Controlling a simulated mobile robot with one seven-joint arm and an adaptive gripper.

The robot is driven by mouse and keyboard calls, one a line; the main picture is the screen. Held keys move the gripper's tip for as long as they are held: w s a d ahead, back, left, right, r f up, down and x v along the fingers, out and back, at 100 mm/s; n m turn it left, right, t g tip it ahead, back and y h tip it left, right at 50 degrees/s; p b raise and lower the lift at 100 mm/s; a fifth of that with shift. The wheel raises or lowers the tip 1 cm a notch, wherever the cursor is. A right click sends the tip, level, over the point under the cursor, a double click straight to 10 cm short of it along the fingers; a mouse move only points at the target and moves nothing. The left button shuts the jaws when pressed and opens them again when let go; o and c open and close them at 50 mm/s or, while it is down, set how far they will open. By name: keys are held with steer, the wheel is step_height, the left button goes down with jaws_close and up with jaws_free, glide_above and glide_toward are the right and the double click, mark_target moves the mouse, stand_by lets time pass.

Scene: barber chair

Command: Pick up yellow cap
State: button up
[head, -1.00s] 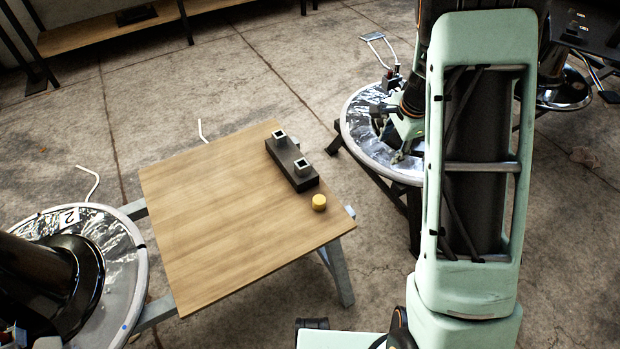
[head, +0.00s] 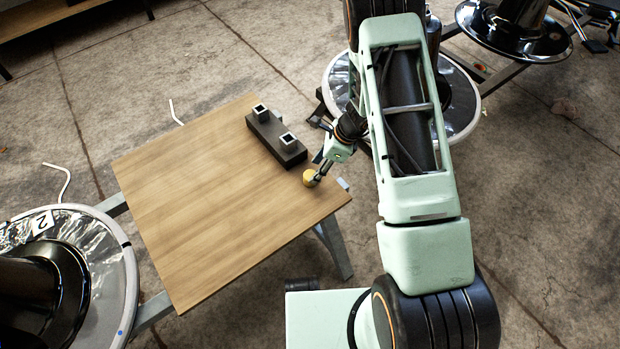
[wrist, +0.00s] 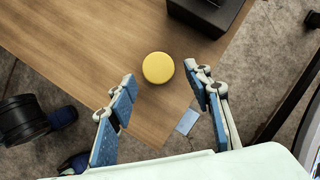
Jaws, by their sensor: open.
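The yellow cap (head: 309,179) is a small round piece on the wooden tabletop (head: 210,200), near the table's right edge. In the head view my gripper (head: 321,172) is at the cap and partly covers it. In the wrist view the cap (wrist: 158,68) lies at upper centre, just ahead of and between the fingertips of my open gripper (wrist: 163,80). The blue-padded fingers are spread apart, with a gap on both sides of the cap. Nothing is held.
A black block (head: 276,139) with two square metal sockets stands on the table just behind the cap. It also shows at the top of the wrist view (wrist: 210,12). Round chair bases (head: 115,265) stand left of the table and behind my arm. The table's left part is clear.

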mark_target(311, 175)
steer(key=b+x, duration=0.1)
steer(key=x, duration=0.4)
steer(key=shift+b, duration=0.35)
steer(key=c, duration=1)
